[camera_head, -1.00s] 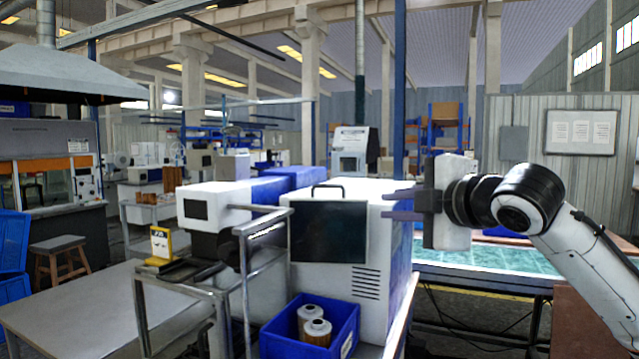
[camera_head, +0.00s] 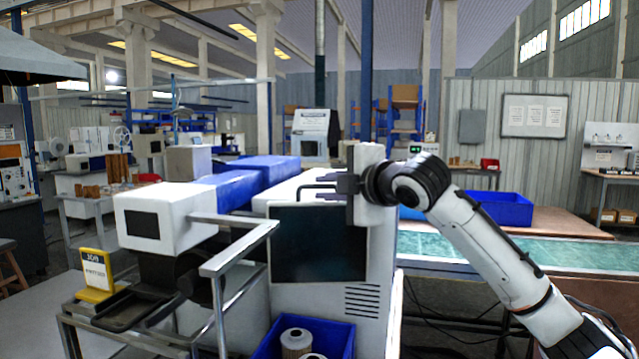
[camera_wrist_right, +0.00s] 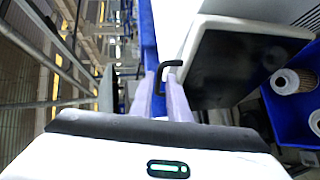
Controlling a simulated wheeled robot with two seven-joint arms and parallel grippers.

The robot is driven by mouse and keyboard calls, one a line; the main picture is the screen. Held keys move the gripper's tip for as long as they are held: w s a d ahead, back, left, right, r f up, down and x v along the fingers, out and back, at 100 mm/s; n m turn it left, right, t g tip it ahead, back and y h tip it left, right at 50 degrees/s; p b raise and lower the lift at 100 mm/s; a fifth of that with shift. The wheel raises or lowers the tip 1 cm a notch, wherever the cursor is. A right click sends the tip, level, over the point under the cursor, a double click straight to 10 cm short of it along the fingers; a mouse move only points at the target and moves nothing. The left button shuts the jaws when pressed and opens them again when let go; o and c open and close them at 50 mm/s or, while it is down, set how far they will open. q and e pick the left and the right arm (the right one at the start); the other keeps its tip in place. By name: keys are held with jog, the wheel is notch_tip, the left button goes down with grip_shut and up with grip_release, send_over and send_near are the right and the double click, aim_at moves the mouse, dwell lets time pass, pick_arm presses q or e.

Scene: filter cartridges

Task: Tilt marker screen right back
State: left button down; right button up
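The marker's dark screen (camera_head: 318,245) is set in the front of a white machine housing (camera_head: 380,270) and looks about upright. A black bar handle (camera_head: 308,190) stands on its top edge. My right gripper (camera_head: 326,186) comes in from the right at the height of the handle, with its fingers pointing left. In the right wrist view the two fingers (camera_wrist_right: 163,98) are apart. The handle (camera_wrist_right: 168,66) shows at their tips; I cannot tell if they touch it. The screen (camera_wrist_right: 235,68) lies right of the fingers there. My left gripper is not in view.
A blue bin (camera_head: 335,335) with filter cartridges (camera_head: 296,343) stands below the screen. A metal rail frame (camera_head: 235,250) and a white boxy head (camera_head: 165,215) are to the left. A green-topped table (camera_head: 480,250) is to the right.

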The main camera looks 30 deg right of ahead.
jog(key=shift+x, duration=1.3)
grip_shut()
dwell(0.5)
